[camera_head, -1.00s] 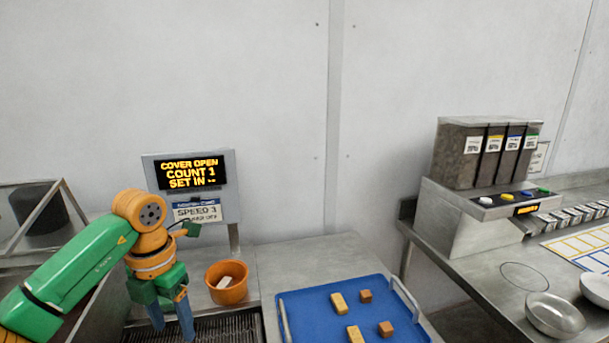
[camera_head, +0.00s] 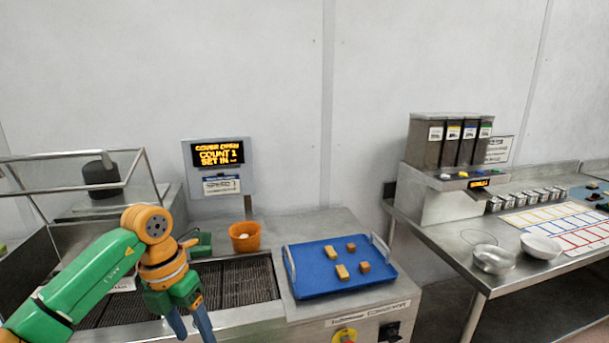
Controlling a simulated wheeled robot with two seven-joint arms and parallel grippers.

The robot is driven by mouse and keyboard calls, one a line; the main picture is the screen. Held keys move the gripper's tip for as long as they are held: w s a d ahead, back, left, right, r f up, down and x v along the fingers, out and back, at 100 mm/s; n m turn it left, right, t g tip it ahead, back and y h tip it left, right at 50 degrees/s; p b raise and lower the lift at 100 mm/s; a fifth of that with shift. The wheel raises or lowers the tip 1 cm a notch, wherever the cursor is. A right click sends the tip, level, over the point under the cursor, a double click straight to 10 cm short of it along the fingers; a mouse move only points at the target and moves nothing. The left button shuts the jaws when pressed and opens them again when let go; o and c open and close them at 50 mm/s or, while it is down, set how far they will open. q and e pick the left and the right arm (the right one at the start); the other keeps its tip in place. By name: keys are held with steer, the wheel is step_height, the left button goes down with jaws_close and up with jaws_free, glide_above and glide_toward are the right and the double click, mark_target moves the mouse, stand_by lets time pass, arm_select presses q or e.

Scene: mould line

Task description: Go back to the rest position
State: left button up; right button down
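My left gripper (camera_head: 191,325) hangs at the lower left, in front of the machine's dark slatted belt (camera_head: 240,281). Its two blue-grey fingers point down and stand a little apart, with nothing seen between them. My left arm comes in from the lower left corner and bends downward at its orange joint. My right arm and gripper are out of the picture.
A blue tray (camera_head: 312,285) with several small brown and tan blocks lies right of the belt. An orange bucket (camera_head: 245,238) stands behind the belt. A bench (camera_head: 455,240) with two bowls and hoppers stands right, across a gap.

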arm_select(q)
steer(key=w+d+f+n+h, duration=0.1)
steer(key=d+f+n+h, duration=0.1)
steer(key=d+f+h, duration=0.45)
steer(key=w+d+f+n+h, duration=0.1)
steer(key=d+h, duration=0.3)
steer(key=d, duration=0.6)
steer(key=w+f+n+t+h, duration=0.2)
steer(key=w+f+n+t, duration=0.2)
steer(key=f+n+t, duration=0.65)
steer(key=s+a+f+n+y, duration=0.6)
steer(key=f+n, duration=0.3)
steer(key=f, duration=0.1)
steer(key=s+a+f+n+y, duration=0.55)
steer(key=a+f+n, duration=0.2)
steer(key=f, duration=0.25)
steer(key=s+a+f+n+g+y, duration=0.1)
steer(key=s+f+n+g, duration=0.1)
steer(key=s, duration=0.7)
steer(key=s+a+f+n+g, duration=0.1)
steer(key=s+f+g, duration=0.3)
steer(key=s, duration=0.6)
steer(key=s+a+f+n+g+y, duration=0.1)
steer(key=s+f+n+g, duration=0.2)
steer(key=s, duration=0.7)
steer(key=shift+s+f+n+y, duration=0.15)
steer(key=shift+f+n+y, duration=0.15)
steer(key=shift+f+n, duration=0.35)
